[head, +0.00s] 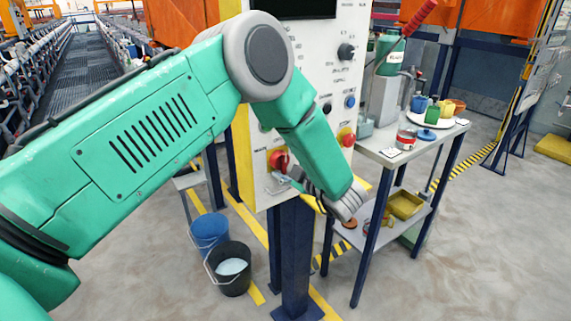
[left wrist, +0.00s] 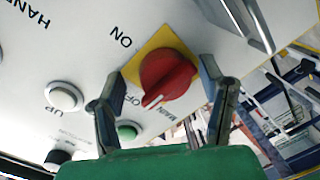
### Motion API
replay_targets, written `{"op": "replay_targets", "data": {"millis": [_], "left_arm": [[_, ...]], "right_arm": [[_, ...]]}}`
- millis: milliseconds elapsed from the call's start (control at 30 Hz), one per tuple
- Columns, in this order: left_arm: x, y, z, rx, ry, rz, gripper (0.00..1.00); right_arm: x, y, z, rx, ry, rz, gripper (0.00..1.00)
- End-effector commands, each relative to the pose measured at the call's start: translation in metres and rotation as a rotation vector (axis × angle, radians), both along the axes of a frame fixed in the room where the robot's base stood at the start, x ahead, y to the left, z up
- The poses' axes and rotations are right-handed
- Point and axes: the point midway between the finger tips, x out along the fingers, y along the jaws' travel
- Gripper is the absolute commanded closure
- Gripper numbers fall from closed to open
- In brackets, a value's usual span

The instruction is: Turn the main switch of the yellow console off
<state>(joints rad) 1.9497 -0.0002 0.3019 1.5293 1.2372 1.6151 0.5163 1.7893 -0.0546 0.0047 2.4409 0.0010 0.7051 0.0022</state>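The main switch is a red knob (left wrist: 168,77) on a yellow plate (left wrist: 148,50) in the left wrist view. The white mark on its grip bar points to the lower left, near the partly hidden OFF lettering; ON is printed at the upper left. The red knob also shows low on the console (head: 263,172) in the head view, partly covered by my gripper. My left gripper (left wrist: 155,88) is open, with one finger on each side of the knob. I cannot tell whether the fingers touch it. My right gripper is in neither view.
The white button (left wrist: 64,96) and green button (left wrist: 128,131) sit close to the left finger. Another red knob (head: 347,137) is on the console's right. A table (head: 390,152) with pots stands at right. Buckets (head: 228,268) stand on the floor below.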

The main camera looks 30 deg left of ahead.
Motion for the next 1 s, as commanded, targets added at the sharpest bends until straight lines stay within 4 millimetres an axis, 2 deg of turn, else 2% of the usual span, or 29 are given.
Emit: {"op": "replay_targets", "data": {"millis": [267, 367, 700, 833, 1000], "left_arm": [[-0.004, -0.006, -0.002, -0.001, 0.008, -0.001, 0.37], [-0.008, -0.019, -0.001, -0.001, 0.008, -0.003, 0.37], [-0.034, -0.084, 0.005, 0.0, 0.006, -0.003, 0.37], [-0.041, -0.101, 0.007, -0.001, 0.006, -0.001, 0.37], [-0.045, -0.11, 0.008, 0.0, 0.005, 0.0, 0.37]], "right_arm": [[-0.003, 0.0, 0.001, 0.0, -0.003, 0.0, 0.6], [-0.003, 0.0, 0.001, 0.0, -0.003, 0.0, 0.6], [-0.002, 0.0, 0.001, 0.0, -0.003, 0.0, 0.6], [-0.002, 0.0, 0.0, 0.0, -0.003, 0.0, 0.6], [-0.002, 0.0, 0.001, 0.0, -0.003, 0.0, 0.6]]}}
